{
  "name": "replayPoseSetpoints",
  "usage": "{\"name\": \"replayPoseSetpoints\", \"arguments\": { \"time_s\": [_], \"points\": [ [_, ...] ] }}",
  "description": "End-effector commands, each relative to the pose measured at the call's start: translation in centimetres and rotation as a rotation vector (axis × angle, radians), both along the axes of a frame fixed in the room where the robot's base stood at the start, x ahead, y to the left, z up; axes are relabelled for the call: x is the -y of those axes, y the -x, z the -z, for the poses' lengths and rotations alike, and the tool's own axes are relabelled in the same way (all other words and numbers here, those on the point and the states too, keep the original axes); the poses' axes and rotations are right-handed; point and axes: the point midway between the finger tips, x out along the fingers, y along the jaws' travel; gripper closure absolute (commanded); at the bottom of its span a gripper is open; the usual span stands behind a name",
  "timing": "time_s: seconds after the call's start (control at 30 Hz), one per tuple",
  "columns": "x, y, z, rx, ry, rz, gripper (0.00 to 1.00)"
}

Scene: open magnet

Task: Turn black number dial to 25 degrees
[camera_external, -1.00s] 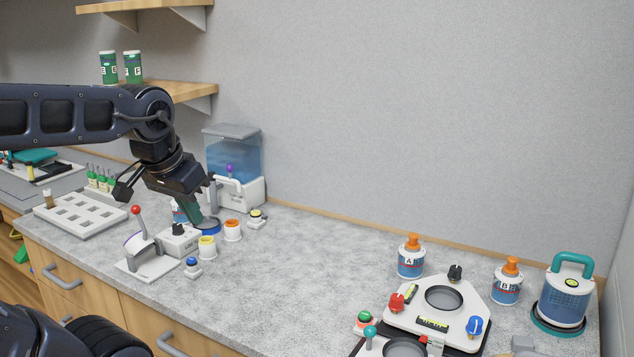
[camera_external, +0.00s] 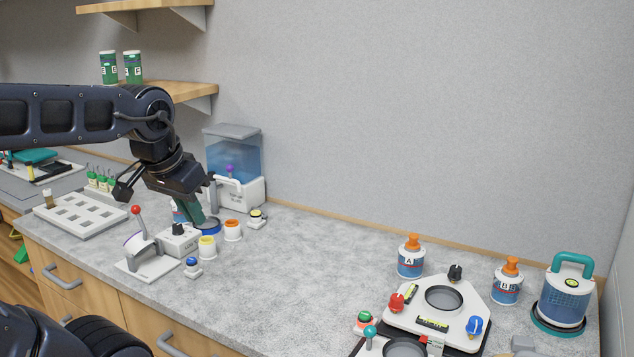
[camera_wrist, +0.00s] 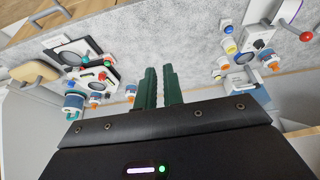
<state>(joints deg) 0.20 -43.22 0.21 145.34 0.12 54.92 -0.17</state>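A black knob (camera_external: 178,229) sits on top of a small white box (camera_external: 182,243) on the left part of the counter. The box also shows at the upper right of the wrist view (camera_wrist: 265,33). Its markings are too small to read. A second black knob (camera_external: 455,272) stands at the back of a white triangular plate (camera_external: 400,318) on the right. My gripper (camera_external: 195,215) hangs over the left counter, appearing close behind the box. Its green fingers (camera_wrist: 161,88) are slightly apart in the wrist view, with nothing between them.
A red-tipped lever on a white stand (camera_external: 150,265) is left of the box. The middle counter (camera_external: 310,265) is clear.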

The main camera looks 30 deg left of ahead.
Motion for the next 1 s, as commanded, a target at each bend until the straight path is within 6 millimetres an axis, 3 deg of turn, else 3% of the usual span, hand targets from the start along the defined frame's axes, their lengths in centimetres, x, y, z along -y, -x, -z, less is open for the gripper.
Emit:
{"name": "replayPoseSetpoints", "arguments": {
  "time_s": [0.03,0.2,0.57,1.0],
  "points": [
    [-0.1,-0.1,0.0,-0.002,0.001,-0.005,0.8],
    [-0.9,-2.0,-0.5,-0.023,0.022,-0.081,0.51],
    [-6.1,-9.9,-1.3,-0.109,0.108,-0.417,0.51],
    [-15.7,-18.9,1.1,-0.198,0.202,-0.845,0.51]
  ]
}}
